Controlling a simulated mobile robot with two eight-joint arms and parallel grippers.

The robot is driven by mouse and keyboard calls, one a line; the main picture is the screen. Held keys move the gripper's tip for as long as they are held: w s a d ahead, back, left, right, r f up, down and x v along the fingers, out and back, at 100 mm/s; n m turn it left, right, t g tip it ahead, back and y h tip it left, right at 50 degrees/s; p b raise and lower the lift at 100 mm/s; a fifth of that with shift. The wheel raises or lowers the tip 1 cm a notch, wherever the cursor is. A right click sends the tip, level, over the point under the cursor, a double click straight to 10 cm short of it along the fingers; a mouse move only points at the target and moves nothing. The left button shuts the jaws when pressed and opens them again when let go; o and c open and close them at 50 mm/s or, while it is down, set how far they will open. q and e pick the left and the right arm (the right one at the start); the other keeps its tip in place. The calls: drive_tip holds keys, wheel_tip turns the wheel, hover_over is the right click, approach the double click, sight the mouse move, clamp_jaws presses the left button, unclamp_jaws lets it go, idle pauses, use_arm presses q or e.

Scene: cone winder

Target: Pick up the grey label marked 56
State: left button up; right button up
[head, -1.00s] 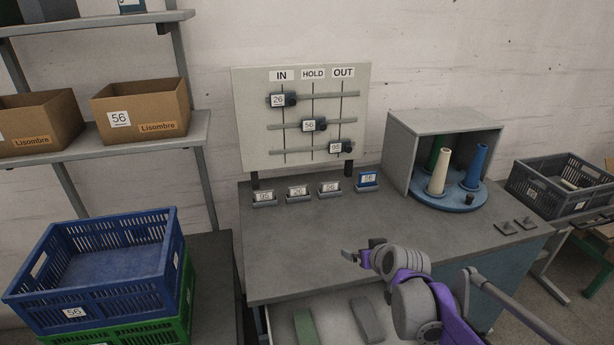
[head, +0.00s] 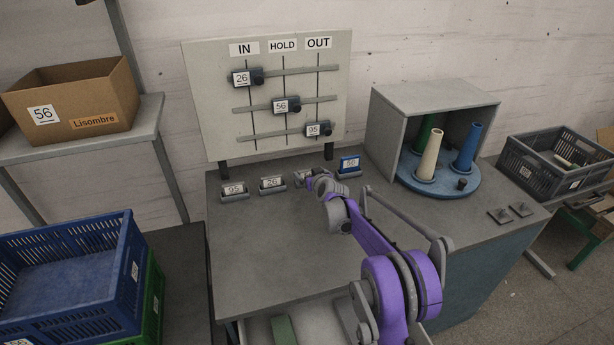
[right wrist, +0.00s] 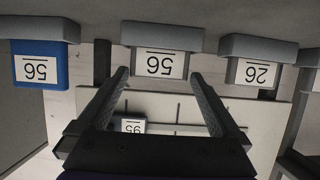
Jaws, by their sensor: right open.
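The grey label marked 56 (right wrist: 160,64) shows upside down in the right wrist view, a white card in a grey holder. In the head view it is mostly hidden behind my right gripper (head: 312,180). In the right wrist view my right gripper (right wrist: 160,76) is open, with one fingertip on each side of the label's lower picture edge. I cannot tell whether the fingers touch it. A blue label marked 56 (head: 348,165) stands to its right in the head view. My left gripper is not in view.
Grey labels 26 (head: 272,183) and 95 (head: 234,190) stand to the left on the grey table (head: 270,245). The IN/HOLD/OUT board (head: 215,130) rises behind. A cabinet (head: 385,125) with cones stands right. The table's front left is clear.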

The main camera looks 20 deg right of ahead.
sight(307, 170)
drive_tip(key=shift+p+x, duration=0.5)
drive_tip(key=shift+x, duration=2.5)
drive_tip(key=c, duration=1)
drive_tip(key=shift+r, duration=0.1)
